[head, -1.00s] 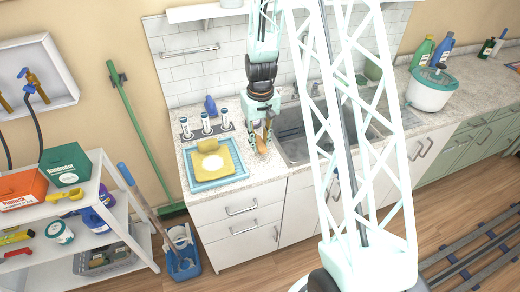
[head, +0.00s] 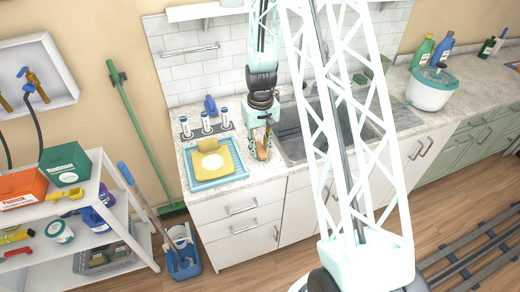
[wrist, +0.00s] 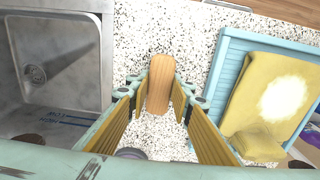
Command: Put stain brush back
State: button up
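The stain brush (wrist: 160,80), with a tan wooden body, lies over the speckled counter between my gripper's fingertips in the wrist view. My gripper (wrist: 160,92) points down, with its yellow-padded fingers on either side of the brush. The fingertips are very close to its sides; I cannot tell whether both press on it. In the head view my gripper (head: 262,140) is low over the counter, left of the sink, with the brush (head: 262,154) below and between the fingers. The brush's bristles are hidden, and I cannot tell if it touches the counter.
A light blue tray (head: 221,184) with a yellow cloth (head: 222,155) stands left of my gripper. A dark holder (head: 207,133) with white-and-blue tubes is behind it. The sink (head: 291,145) is on the right. A shelf (head: 100,220) with boxes and bottles stands at far left.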

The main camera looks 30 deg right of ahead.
aim_at(260, 150)
jog(key=o, duration=0.4)
jog(key=shift+c, duration=0.2)
jog(key=shift+r, duration=0.25)
notch_tip(260, 150, up, 12)
jog(key=shift+s, duration=0.15)
dwell(0.6)
jog(key=shift+a, duration=0.1)
dwell(0.6)
